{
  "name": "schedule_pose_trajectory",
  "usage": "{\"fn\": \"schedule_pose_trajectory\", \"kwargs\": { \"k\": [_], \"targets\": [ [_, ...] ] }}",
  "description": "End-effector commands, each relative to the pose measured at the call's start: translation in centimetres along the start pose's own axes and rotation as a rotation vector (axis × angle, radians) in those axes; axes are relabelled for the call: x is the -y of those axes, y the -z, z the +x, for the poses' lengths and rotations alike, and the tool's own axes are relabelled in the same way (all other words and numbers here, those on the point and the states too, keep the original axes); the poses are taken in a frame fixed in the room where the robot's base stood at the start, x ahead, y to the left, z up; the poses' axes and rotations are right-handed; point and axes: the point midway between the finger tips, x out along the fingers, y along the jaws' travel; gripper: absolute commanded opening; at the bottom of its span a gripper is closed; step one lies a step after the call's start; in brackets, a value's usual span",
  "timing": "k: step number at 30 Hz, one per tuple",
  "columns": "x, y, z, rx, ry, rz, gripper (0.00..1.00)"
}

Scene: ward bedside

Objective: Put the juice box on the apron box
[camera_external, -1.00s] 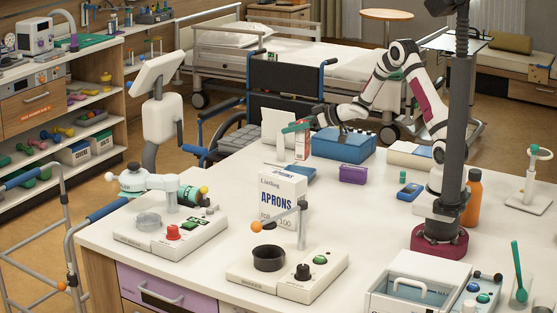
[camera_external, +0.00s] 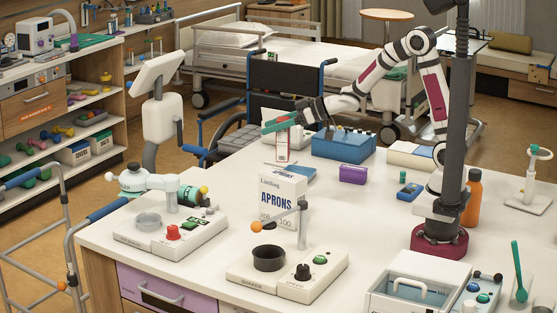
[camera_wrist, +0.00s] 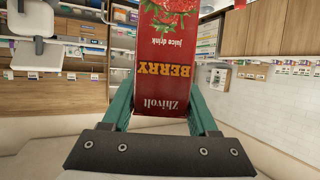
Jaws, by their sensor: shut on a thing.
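The juice box (camera_external: 283,146) is small, with red and white sides. In the wrist view the red juice box (camera_wrist: 167,60) reads "BERRY juice drink" upside down between the green fingers. My gripper (camera_external: 281,124) is shut on its upper part and holds it upright, behind the apron box in the external view. The apron box (camera_external: 283,197) is white with blue "APRONS" lettering and stands upright on the table. Whether the juice box's base is clear of the table is hard to tell.
A blue bin (camera_external: 343,146) and a purple box (camera_external: 353,174) stand right of the juice box. A device with an orange-tipped arm (camera_external: 285,272) stands just in front of the apron box.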

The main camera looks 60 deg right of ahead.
Motion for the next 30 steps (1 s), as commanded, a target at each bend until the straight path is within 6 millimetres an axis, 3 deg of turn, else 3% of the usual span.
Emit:
{"fn": "schedule_pose_trajectory", "kwargs": {
  "k": [6, 18, 19, 23, 30],
  "targets": [
    [0.2, -3.5, 1.7, 0.003, 0.0, 0.001, 0.0],
    [0.1, -4.1, 1.9, -0.001, -0.001, 0.0, 0.0],
    [0.1, -4.1, 1.9, 0.0, -0.001, 0.0, 0.65],
    [0.1, -4.0, 1.9, 0.0, -0.001, 0.001, 0.88],
    [0.1, -4.0, 1.9, 0.0, -0.001, 0.001, 0.9]
  ]
}}
